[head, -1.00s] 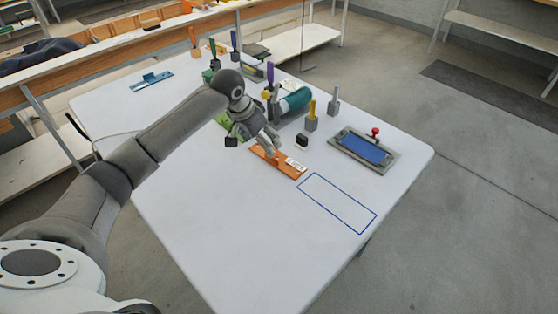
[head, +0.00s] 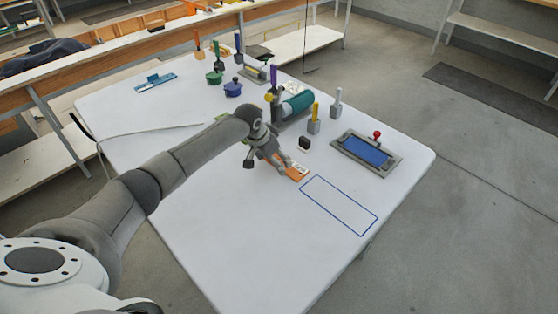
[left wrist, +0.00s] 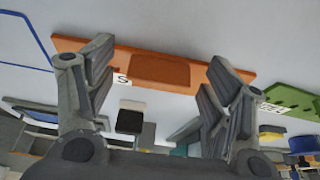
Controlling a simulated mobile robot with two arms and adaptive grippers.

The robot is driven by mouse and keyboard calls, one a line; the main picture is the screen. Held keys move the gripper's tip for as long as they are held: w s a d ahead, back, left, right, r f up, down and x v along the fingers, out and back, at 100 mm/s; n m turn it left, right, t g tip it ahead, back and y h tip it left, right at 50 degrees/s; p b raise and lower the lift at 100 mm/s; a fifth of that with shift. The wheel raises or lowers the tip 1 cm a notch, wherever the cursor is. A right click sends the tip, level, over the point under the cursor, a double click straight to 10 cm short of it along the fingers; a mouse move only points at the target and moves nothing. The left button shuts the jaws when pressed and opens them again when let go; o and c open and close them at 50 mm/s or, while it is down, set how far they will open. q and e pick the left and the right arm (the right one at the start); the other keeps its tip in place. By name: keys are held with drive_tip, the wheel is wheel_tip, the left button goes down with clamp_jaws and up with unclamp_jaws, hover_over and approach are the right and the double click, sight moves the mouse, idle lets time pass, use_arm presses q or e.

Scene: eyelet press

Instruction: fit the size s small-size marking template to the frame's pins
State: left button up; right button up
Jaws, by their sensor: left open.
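The orange template (head: 299,174) lies on the white table, mostly hidden by my left arm in the head view. In the left wrist view the orange template (left wrist: 205,74) shows a raised orange block at its middle and a white label reading S. My left gripper (head: 283,168) is open over it. In the left wrist view the open fingers of my left gripper (left wrist: 160,62) stand either side of the raised block, and I cannot tell if they touch. A grey frame (head: 386,165) with a blue panel and a red knob lies to the right. Its pins are too small to make out.
A blue rectangle outline (head: 339,204) marks bare table beside the template. A small black block (head: 304,143), a teal cylinder (head: 297,103) and grey blocks with coloured handles stand behind. A green template (left wrist: 295,101) lies beside the orange one. The near table is clear.

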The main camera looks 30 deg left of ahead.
use_arm(q)
drive_tip(key=shift+c, duration=0.4)
drive_tip(key=c, duration=1.1)
drive_tip(key=shift+r, duration=0.15)
